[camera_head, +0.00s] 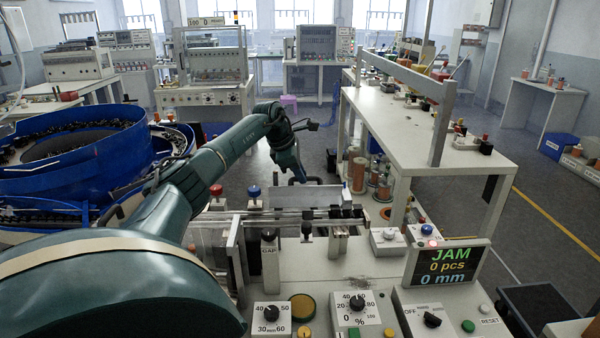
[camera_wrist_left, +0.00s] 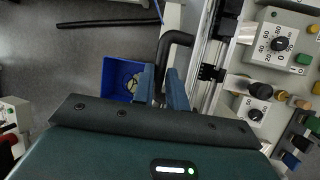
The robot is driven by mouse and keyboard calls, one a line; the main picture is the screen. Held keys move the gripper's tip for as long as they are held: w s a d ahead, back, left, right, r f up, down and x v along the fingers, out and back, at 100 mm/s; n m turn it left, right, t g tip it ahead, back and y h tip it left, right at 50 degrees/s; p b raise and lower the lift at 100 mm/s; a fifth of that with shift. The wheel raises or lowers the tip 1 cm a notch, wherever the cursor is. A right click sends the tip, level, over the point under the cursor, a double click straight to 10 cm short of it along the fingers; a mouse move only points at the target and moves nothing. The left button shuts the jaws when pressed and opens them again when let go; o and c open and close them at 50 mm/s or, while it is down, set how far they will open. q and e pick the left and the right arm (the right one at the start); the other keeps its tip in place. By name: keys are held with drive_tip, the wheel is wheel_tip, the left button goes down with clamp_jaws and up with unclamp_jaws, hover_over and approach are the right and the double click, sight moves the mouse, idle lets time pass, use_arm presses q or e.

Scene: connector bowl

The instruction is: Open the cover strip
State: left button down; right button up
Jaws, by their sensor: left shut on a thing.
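My left gripper (camera_head: 298,174) reaches over the far side of the feeder rail in the head view, and its arm hides part of the bench. In the left wrist view its two blue fingers (camera_wrist_left: 163,88) are closed around a black bent handle (camera_wrist_left: 174,42). The handle curves over toward the long rail with the cover strip (camera_wrist_left: 209,52). In the head view the rail and clear strip (camera_head: 285,217) lie level across the bench, with black blocks at the right end. I cannot tell whether the strip is lifted. My right gripper is not in view.
A lit display (camera_head: 447,266) reads JAM, 0 pcs, 0 mm. Dial boxes (camera_head: 357,312) stand along the front edge. Blue bowls (camera_head: 75,150) of small parts are at the left. A white table (camera_head: 390,115) stands at the right. A blue bin (camera_wrist_left: 118,78) is below the gripper.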

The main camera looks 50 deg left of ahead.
use_arm(q)
drive_tip(key=shift+s, duration=0.1)
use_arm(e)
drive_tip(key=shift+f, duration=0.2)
use_arm(q)
drive_tip(key=shift+s+d+t+y+b, duration=0.4)
drive_tip(key=shift+y+b, duration=0.3)
drive_tip(key=shift+b, duration=0.3)
drive_tip(key=shift+d+r+m+b, duration=0.1)
drive_tip(key=shift+m+b, duration=0.2)
drive_tip(key=shift+b, duration=0.05)
drive_tip(key=shift+s+d+r+t+y+b, duration=0.15)
drive_tip(key=shift+d+t+y+b, duration=0.15)
drive_tip(key=shift+t, duration=0.1)
drive_tip(key=shift+r, duration=0.1)
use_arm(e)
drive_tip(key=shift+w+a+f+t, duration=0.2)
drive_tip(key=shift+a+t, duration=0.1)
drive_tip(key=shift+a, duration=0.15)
use_arm(q)
drive_tip(key=c, duration=1.7)
unclamp_jaws()
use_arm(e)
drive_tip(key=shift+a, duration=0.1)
